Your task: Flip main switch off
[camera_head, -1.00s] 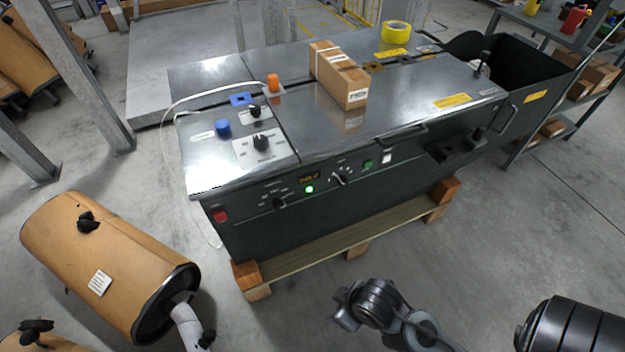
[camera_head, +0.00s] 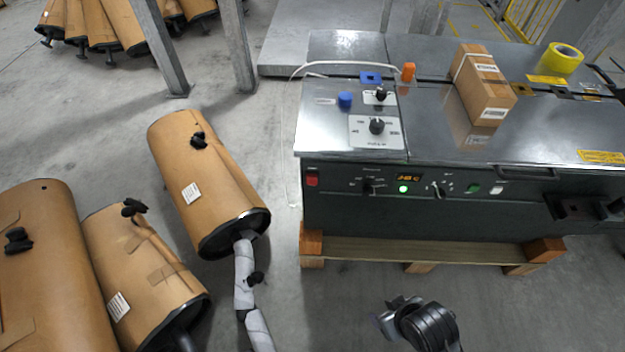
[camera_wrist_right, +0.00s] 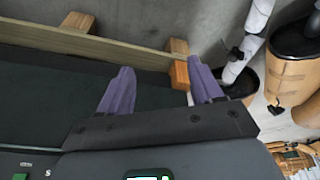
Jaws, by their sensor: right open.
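The dark machine's front panel carries a red switch (camera_head: 312,179) at its far left. To its right are a black knob (camera_head: 369,187), an orange lit display (camera_head: 408,178), a glowing green lamp (camera_head: 403,189), a second knob (camera_head: 438,190), a green button (camera_head: 473,188) and a white one (camera_head: 497,188). The labels are too small to read. My right arm's dark end (camera_head: 420,322) shows at the bottom, apart from the panel. In the right wrist view my right gripper (camera_wrist_right: 162,78) has its two purple fingers apart, with nothing between them. My left gripper is not in view.
The machine stands on a wooden pallet (camera_head: 420,250). A cardboard box (camera_head: 484,88) and yellow tape roll (camera_head: 562,58) lie on its metal top. Wrapped mufflers (camera_head: 205,180) stand on the floor to the left. The floor before the pallet is clear.

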